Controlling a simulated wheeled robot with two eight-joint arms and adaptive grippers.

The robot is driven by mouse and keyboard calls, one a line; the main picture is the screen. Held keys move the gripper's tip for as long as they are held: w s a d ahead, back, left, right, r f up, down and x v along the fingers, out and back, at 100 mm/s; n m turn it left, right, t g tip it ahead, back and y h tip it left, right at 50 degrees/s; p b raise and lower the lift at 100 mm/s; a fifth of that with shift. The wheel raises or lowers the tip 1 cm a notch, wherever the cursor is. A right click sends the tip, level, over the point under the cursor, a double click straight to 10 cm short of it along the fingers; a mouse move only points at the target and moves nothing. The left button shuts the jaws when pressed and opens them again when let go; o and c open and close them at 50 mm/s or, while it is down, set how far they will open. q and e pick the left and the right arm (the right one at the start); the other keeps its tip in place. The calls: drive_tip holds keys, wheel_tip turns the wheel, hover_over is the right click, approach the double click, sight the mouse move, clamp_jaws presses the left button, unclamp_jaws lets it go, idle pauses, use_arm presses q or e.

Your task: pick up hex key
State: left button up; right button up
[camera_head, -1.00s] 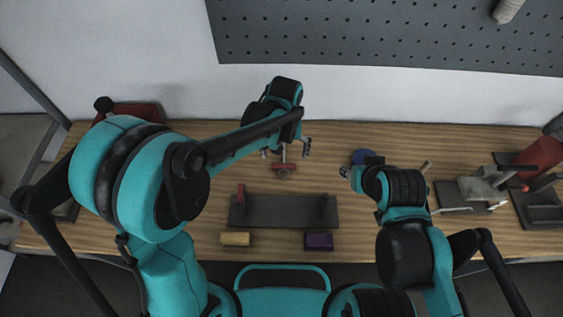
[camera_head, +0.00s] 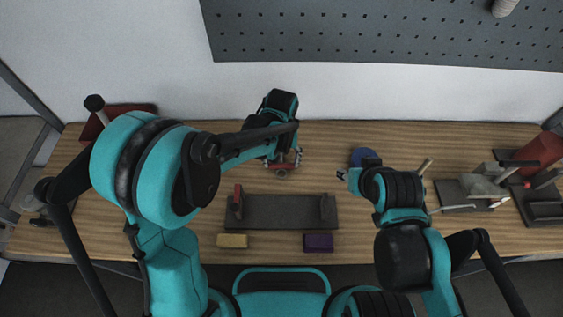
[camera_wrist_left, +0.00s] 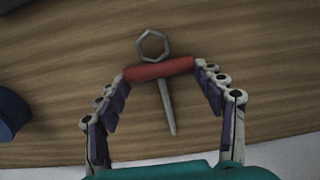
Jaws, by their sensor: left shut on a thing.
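The hex key has a red crossbar handle, a grey hexagonal ring at one end and a grey shaft. In the left wrist view the hex key (camera_wrist_left: 160,69) lies between the fingertips of my left gripper (camera_wrist_left: 160,72), which touch the two ends of the red bar. The gripper is shut on it. In the head view the hex key (camera_head: 282,173) shows just below my left gripper (camera_head: 283,162), and its shaft is hidden by the hand. My right gripper (camera_head: 343,174) is over the table at the right, away from the hex key; its jaws are too small to read.
A dark rack (camera_head: 280,212) stands in front of the hex key, with a yellow block (camera_head: 232,241) and a purple block (camera_head: 318,243) before it. A blue round thing (camera_head: 363,155) is near my right arm. Dark trays with tools (camera_head: 465,192) are at the right.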

sight(281, 163)
use_arm(q)
drive_tip(key=shift+r, duration=0.6)
wheel_tip(281, 163, up, 3)
drive_tip(key=shift+r+p, duration=0.1)
drive_tip(key=shift+p, duration=0.8)
drive_tip(key=d+r+p, duration=0.2)
drive_tip(key=d+r, duration=0.4)
drive_tip(key=d, duration=0.5)
drive_tip(key=shift+s+d+r+p, duration=0.3)
drive_tip(key=shift+s+d, duration=0.05)
drive_tip(key=shift+s, duration=0.05)
drive_tip(key=shift+r, duration=0.1)
